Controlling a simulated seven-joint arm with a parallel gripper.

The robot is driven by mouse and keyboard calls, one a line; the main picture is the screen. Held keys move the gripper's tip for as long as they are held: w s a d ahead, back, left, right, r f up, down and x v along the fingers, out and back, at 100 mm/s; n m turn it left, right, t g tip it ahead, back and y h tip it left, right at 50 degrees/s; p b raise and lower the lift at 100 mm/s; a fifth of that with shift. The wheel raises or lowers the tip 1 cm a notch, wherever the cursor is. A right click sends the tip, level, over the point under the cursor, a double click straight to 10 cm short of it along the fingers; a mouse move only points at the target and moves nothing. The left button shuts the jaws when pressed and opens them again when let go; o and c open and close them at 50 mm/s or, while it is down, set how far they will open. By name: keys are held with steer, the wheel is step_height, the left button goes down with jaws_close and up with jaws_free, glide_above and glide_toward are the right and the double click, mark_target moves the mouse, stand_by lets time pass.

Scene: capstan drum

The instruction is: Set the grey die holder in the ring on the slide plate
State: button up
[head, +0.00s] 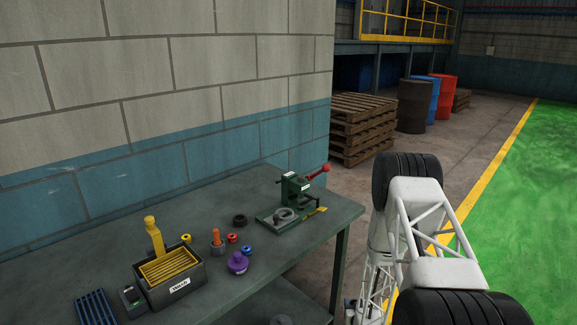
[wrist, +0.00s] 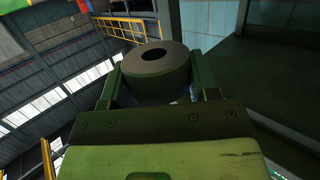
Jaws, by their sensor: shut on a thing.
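In the wrist view my gripper (wrist: 153,84) is shut on the grey die holder (wrist: 156,73), a short dark grey cylinder with a round hole in its end face. One green finger presses on each side of it. The gripper and die holder are not visible in the head view. The slide plate (head: 265,221) is the flat green base of a small press near the table's right end. A grey ring (head: 284,214) sits on it; its inside is too small to make out. The die holder is apart from the ring.
The green press (head: 294,190) with a red handle (head: 318,171) rises behind the ring. A black ring (head: 240,220), a purple knobbed piece (head: 237,263), small coloured rings and a dark bin (head: 185,286) stand to the left on the table (head: 200,213). A wall borders the table behind.

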steer(key=shift+r, duration=0.1)
steer(key=shift+a+r, duration=0.3)
steer(key=shift+r, duration=0.1)
steer(key=s+a+r+n+g+y, duration=0.1)
steer(key=s+a+r+n+y, duration=0.25)
steer(key=a+r, duration=0.85)
steer(key=s+a+r+n+g+y, duration=0.25)
steer(key=s+a+r+y, duration=0.35)
steer(key=r, duration=0.9)
steer(key=s+a+r+n+g+y, duration=0.1)
steer(key=s+a+r+n, duration=0.2)
steer(key=s+a+r, duration=0.3)
step_height(320, 180, up, 2)
steer(key=shift+s+a+y, duration=0.2)
steer(key=shift+s+y, duration=0.15)
steer(key=shift+s, duration=0.05)
steer(key=shift+w, duration=0.1)
steer(key=w+a, duration=0.1)
steer(key=w, duration=0.3)
steer(key=w+a+f, duration=0.1)
steer(key=w, duration=0.4)
steer(key=w+a, duration=0.2)
steer(key=w, duration=0.2)
steer(key=shift+w+f, duration=0.2)
steer(key=shift+w, duration=0.05)
